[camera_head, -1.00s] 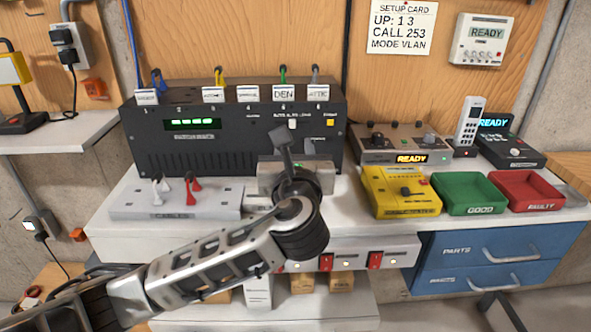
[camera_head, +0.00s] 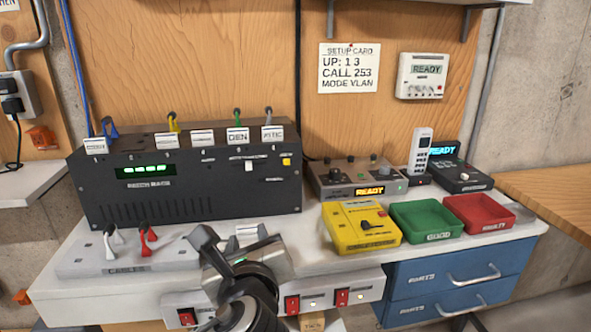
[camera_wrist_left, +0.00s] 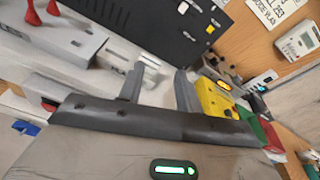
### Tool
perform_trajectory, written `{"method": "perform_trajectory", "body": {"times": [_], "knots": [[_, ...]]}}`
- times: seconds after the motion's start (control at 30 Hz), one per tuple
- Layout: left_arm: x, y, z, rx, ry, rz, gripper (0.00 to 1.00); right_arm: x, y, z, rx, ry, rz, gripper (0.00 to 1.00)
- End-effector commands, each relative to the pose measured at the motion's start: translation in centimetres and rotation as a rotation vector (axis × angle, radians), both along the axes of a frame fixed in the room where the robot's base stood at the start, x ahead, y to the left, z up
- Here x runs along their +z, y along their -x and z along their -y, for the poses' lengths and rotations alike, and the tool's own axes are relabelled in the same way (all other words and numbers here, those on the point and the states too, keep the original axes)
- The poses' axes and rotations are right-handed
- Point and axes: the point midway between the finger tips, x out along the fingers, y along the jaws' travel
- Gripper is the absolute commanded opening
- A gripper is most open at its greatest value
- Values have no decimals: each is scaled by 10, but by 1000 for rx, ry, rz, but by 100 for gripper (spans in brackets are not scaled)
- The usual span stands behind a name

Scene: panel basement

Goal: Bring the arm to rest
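My left gripper (camera_head: 231,238) shows low in the head view, in front of the black rack unit (camera_head: 190,190), over the front part of the white bench (camera_head: 330,258). Its two dark fingers stand apart in the left wrist view (camera_wrist_left: 160,88), with nothing held between them. The pale bench and grey parts show beyond the gap. Whether the gripper touches the bench I cannot tell. My right gripper is in neither view.
A grey block with red and white plugs (camera_head: 130,258) lies left of the gripper. A yellow tester (camera_head: 360,228), a green tray (camera_head: 427,220) and a red tray (camera_head: 478,214) stand to the right. Red switches (camera_head: 292,305) line the bench front. Blue drawers (camera_head: 447,283) are below right.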

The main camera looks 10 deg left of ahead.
Motion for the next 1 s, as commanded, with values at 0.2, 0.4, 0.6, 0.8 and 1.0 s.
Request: {"method": "perform_trajectory", "body": {"times": [0.2, 0.4, 0.6, 0.8, 1.0], "knots": [[-114, 67, -26, 347, 924, -240, 35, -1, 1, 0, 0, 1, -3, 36], [-179, 140, -51, 864, 1519, -288, 35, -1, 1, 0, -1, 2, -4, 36], [-211, 202, -71, 1325, 1828, -206, 35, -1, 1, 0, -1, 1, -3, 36], [-232, 233, -80, 1596, 2004, -91, 35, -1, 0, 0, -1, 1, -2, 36], [-257, 206, -65, 1418, 2144, -96, 35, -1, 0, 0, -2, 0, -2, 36]]}}
